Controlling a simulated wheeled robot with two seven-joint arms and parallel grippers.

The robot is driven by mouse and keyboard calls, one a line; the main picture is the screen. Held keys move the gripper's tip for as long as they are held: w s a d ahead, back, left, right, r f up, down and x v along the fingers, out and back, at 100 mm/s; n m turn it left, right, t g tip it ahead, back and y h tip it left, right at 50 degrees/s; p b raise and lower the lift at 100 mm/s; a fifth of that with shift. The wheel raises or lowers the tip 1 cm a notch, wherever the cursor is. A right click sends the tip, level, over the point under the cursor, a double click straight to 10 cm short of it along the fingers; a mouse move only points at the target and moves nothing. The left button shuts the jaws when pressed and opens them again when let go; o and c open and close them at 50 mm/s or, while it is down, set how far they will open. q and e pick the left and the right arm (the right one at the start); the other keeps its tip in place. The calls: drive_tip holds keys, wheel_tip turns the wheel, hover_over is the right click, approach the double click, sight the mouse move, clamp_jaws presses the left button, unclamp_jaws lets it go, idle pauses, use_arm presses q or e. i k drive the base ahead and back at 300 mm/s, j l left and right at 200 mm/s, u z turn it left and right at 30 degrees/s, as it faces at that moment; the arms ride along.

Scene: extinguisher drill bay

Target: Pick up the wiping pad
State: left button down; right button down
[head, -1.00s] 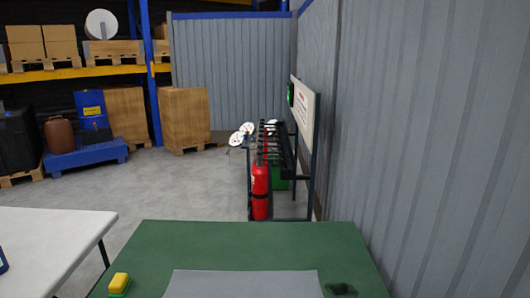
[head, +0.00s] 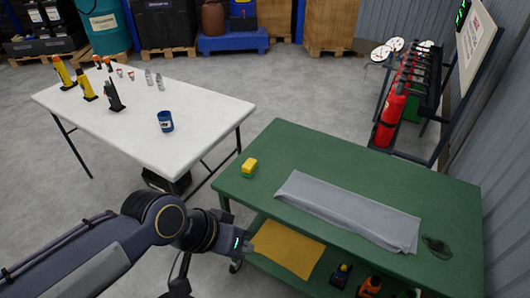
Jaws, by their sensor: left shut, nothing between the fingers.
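The wiping pad, a small yellow block with a green underside (head: 249,166), lies near the left edge of the green bench top (head: 300,150). My left gripper (head: 250,245) is in front of the bench's near left side, below the pad in the picture and apart from it. It is shut and empty; its fingers are small and hard to make out. My right gripper is not in view.
A grey folded cloth (head: 348,208) and a dark crumpled item (head: 436,246) lie on the bench. A yellow sheet (head: 290,252) is on its lower shelf. A white table (head: 190,110) with a blue mug (head: 166,122) stands left. Red extinguishers (head: 391,112) stand behind right.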

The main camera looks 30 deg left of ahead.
sight(250, 168)
drive_tip(key=i+j+z, duration=0.1)
drive_tip(key=j, duration=1.15)
drive_tip(key=i+j+z, duration=0.1)
drive_tip(key=j, duration=1.15)
drive_tip(key=i+j+z, duration=0.1)
drive_tip(key=j, duration=1.15)
